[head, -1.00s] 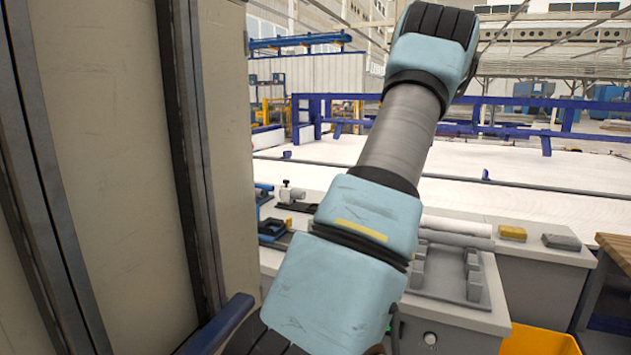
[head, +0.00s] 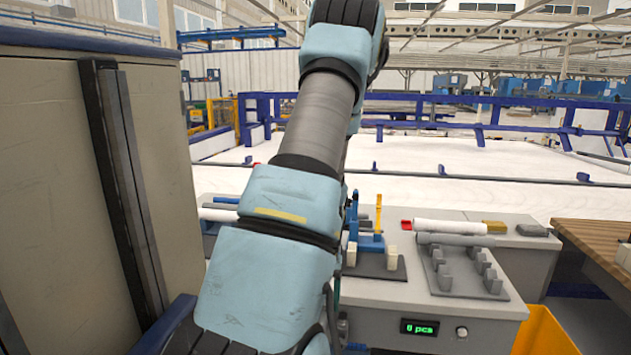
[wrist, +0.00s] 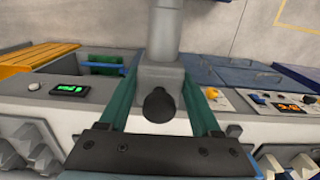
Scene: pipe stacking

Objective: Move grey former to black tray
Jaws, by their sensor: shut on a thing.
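In the wrist view, my gripper (wrist: 160,75) has its two green fingers closed on a grey block, which I take for the grey former (wrist: 162,74). A pale cylinder rises from the block, and a round black knob (wrist: 157,104) faces the camera. In the head view, my arm hides the gripper and the former. I cannot pick out a black tray for certain; a dark grey tray (head: 398,272) with beige blocks and a blue tool stands on the grey cabinet, partly behind my arm.
A dark rack (head: 445,280) with upright blocks carries a grey pipe (head: 455,240); a white pipe (head: 448,226) lies behind it. A yellow bin (head: 545,335) stands at front right, near a wooden bench (head: 600,243). A tall beige cabinet (head: 60,190) fills the left side.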

